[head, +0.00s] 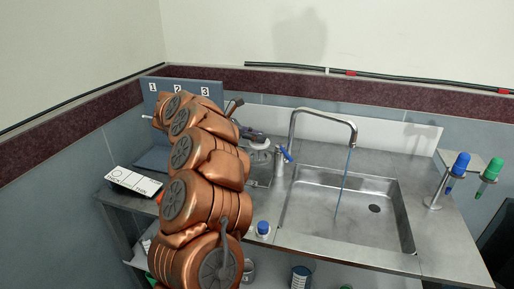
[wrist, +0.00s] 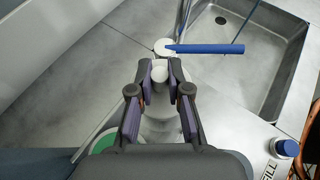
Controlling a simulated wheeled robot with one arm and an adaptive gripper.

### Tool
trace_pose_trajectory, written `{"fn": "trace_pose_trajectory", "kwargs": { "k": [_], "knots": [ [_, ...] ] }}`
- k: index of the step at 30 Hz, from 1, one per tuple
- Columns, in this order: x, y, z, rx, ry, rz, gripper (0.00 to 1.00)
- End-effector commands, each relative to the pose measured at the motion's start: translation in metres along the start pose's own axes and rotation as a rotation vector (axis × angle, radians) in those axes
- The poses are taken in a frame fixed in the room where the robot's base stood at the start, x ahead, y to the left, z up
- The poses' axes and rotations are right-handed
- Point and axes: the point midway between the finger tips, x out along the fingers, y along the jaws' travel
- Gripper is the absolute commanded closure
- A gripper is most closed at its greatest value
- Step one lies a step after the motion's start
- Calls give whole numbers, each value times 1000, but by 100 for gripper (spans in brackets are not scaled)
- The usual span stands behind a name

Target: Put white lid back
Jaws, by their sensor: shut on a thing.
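My gripper (wrist: 160,75) is shut on a small round white thing, which looks like the white lid (wrist: 160,73), in the wrist view. A pale, greyish container (wrist: 160,128) shows below it between the fingers, partly hidden by the gripper. I cannot tell whether the lid touches it. In the head view my gripper (head: 258,140) is beside the tap, over a greyish-white container (head: 260,160) on the counter. My arm hides part of the counter there.
The tap's blue lever (wrist: 208,48) lies just beyond my fingertips. The sink (head: 345,205), with water running, is to the right. A blue-capped bottle (head: 263,228) stands near the front edge. A green round thing (wrist: 104,143) shows at lower left.

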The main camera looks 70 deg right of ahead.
Motion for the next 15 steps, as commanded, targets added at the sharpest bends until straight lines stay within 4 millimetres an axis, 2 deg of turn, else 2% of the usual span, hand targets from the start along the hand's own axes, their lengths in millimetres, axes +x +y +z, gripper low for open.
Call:
{"fn": "trace_pose_trajectory", "kwargs": {
  "k": [9,15],
  "knots": [
    [16,0,-32,-4,-1,2,100],
    [18,0,-37,0,1,3,100]
  ]
}}
